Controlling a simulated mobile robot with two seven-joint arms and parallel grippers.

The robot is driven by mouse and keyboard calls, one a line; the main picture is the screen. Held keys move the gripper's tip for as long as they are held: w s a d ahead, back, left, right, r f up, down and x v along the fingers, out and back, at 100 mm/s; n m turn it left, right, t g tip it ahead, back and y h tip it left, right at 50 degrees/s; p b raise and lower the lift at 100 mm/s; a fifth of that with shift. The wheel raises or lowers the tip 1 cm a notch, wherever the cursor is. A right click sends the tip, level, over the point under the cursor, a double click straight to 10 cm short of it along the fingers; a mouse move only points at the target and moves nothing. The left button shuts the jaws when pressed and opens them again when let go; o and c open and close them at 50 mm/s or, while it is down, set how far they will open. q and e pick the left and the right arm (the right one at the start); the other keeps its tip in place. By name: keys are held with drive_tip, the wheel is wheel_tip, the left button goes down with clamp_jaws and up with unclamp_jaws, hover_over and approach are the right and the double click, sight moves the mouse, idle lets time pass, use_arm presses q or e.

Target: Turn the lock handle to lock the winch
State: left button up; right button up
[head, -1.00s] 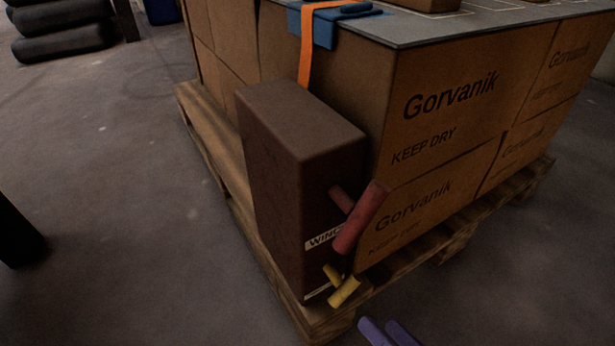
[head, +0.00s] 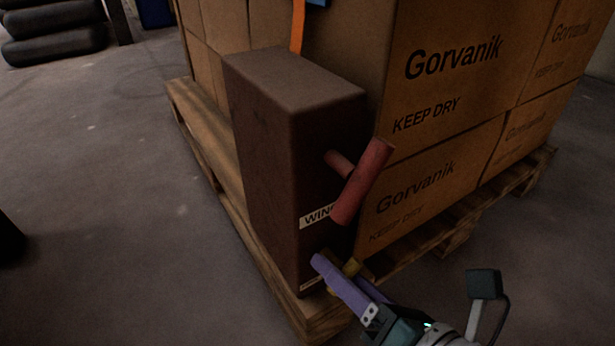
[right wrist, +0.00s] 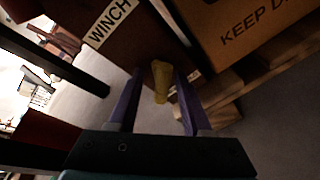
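The winch is a dark brown box (head: 290,165) with a white label, standing at the corner of a pallet. A thick red handle (head: 362,182) sticks out of its front. Below it is a smaller yellow handle (head: 352,267), which I take as the lock handle; it is partly hidden by my right gripper (head: 338,266). In the right wrist view the yellow handle (right wrist: 160,82) lies between the two purple fingers, with a gap visible on each side. My right gripper is open. My left gripper is not in view.
Cartons (head: 450,85) marked Gorvanik stand behind and right of the winch on the wooden pallet (head: 235,210). An orange strap (head: 298,25) runs down behind the box. Dark stacked rolls (head: 55,40) lie at the far left.

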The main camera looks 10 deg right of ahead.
clamp_jaws()
